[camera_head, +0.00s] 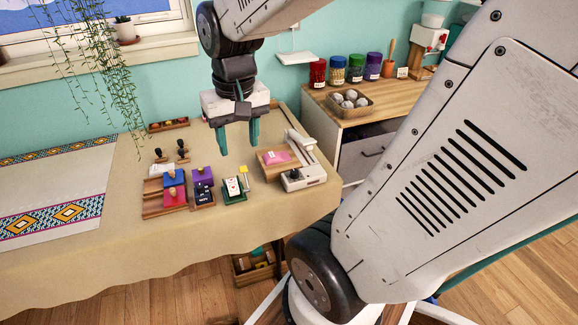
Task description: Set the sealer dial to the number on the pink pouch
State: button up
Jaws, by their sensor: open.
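The pink pouch (278,157) lies on a wooden board at the right end of the cloth-covered table. A number on it is too small to read. The white sealer (312,174) stands against the board's right side, with a long arm along the back right. A small black knob (293,174), seemingly its dial, sits on the front of the sealer; its setting cannot be read. My gripper (239,148) points down with teal fingers apart and nothing between them. It hangs above the table, left of and behind the pouch, apart from the sealer and the knob.
Left of the pouch stand a green card holder (234,196), a purple block (202,175) and a wooden rack (153,206) with coloured blocks and black-handled stamps. A small tray (168,125) lies at the back. A wooden cabinet (340,117) with jars stands right. Bare cloth surrounds the gripper.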

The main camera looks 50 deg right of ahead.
jog(key=w+d+f+m, duration=0.3)
jog(key=w+d+f, duration=0.15)
jog(key=d, duration=0.35)
jog(key=m, duration=0.6)
send_over(295, 171)
notch_tip(295, 171, down, 14)
jog(key=shift+s+a+r, duration=0.1)
jog(key=shift+a, duration=0.05)
notch_tip(295, 171, down, 8)
jog(key=shift+r, duration=0.15)
jog(key=shift+f, duration=0.3)
jog(key=c, duration=1)
